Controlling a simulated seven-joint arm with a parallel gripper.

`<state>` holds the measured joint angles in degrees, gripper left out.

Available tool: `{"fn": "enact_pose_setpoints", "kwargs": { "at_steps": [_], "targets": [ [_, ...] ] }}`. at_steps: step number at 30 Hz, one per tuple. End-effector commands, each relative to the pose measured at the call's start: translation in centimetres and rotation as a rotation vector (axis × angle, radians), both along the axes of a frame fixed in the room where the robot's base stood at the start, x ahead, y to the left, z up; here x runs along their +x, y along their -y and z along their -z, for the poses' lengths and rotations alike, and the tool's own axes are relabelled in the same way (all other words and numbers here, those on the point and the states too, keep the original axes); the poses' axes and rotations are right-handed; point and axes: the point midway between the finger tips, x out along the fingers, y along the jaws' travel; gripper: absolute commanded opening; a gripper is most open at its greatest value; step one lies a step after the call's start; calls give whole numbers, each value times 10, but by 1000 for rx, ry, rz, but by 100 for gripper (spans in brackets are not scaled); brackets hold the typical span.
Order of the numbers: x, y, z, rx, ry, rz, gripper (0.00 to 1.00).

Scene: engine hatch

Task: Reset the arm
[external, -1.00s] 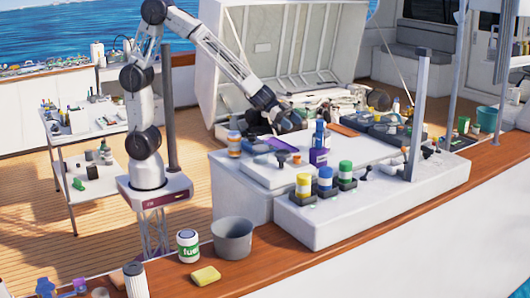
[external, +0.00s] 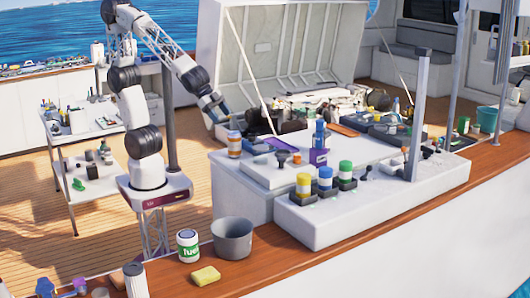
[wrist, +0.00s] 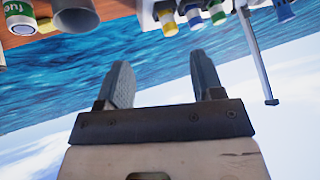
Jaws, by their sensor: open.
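My arm rises from its base at the left in the external view, with its forearm sloping down to the right. My gripper (external: 214,113) hangs at the near left of the open hatch, behind an orange-and-white jar (external: 234,145); its fingertips are hard to make out there. In the wrist view my gripper (wrist: 163,75) is open, its two grey fingers apart with only water and sky between them. It holds nothing.
The raised hatch lid (external: 290,45) stands close to the right of my forearm. Yellow (external: 303,185), blue and green-capped jars sit on the white console. A grey bucket (external: 232,238), a fuel can (external: 188,246) and a sponge (external: 206,276) are on the wooden ledge.

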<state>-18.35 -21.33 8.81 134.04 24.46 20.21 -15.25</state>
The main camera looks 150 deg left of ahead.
Motion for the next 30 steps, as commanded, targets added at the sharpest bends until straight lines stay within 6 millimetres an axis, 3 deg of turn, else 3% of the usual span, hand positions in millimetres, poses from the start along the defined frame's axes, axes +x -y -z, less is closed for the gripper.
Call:
{"fn": "enact_pose_setpoints", "kwargs": {
  "at_steps": [1,9,18,24,30],
  "targets": [
    [-11,17,0,-13,-23,12,61],
    [-75,92,5,-100,-171,82,61],
    [-153,163,15,-208,-338,204,61],
    [-184,187,19,-252,-405,263,61],
    [-192,193,21,-265,-423,277,61]
  ]
}}
